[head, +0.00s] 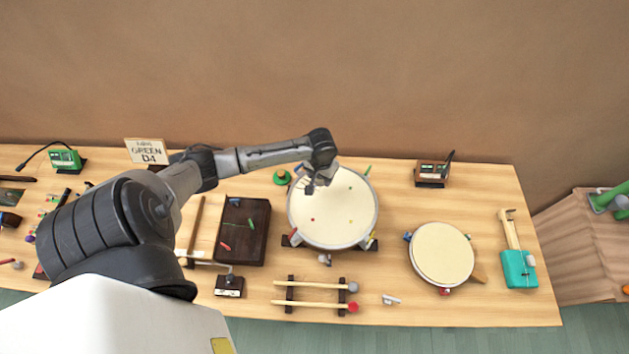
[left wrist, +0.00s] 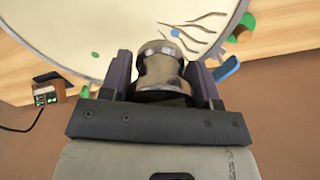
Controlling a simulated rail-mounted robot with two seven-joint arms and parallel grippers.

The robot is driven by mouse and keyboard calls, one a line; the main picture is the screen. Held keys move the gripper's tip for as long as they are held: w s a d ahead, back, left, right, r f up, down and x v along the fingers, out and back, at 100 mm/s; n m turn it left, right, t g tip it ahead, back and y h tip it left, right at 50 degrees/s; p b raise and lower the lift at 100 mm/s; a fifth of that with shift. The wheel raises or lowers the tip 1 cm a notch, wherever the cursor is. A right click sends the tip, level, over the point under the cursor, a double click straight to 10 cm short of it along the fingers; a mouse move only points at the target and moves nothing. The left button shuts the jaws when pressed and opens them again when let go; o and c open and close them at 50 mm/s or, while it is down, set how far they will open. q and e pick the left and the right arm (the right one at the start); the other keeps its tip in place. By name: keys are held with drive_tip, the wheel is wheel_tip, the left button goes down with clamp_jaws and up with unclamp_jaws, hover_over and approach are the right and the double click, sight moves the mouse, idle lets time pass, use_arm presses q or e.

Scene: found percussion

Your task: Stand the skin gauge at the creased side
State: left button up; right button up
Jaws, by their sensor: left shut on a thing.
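A large drum with a cream skin (head: 340,222) lies at the middle of the table. Dark wavy creases (left wrist: 196,32) mark its skin near the rim, and they also show at its upper left in the head view (head: 305,186). My left gripper (head: 318,183) is over that creased edge. In the left wrist view its jaws (left wrist: 163,80) are shut on a worn metal, waisted cylinder (left wrist: 160,68), apparently the skin gauge. Whether the gauge touches the skin cannot be told. In the head view the gripper mostly hides it. My right gripper is not in view.
A smaller drum (head: 443,253) and a teal instrument (head: 518,268) lie right. A dark tray (head: 243,230) lies left, mallets on a rack (head: 315,296) in front. A small display box (head: 432,172) stands behind right.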

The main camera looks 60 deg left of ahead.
use_arm(q)
drive_tip(key=shift+s+a+f, duration=0.55)
drive_tip(key=shift+s+a, duration=0.1)
drive_tip(key=shift+a, duration=0.1)
drive_tip(key=shift+f, duration=2)
drive_tip(key=shift+f, duration=0.15)
drive_tip(key=o, duration=1.1)
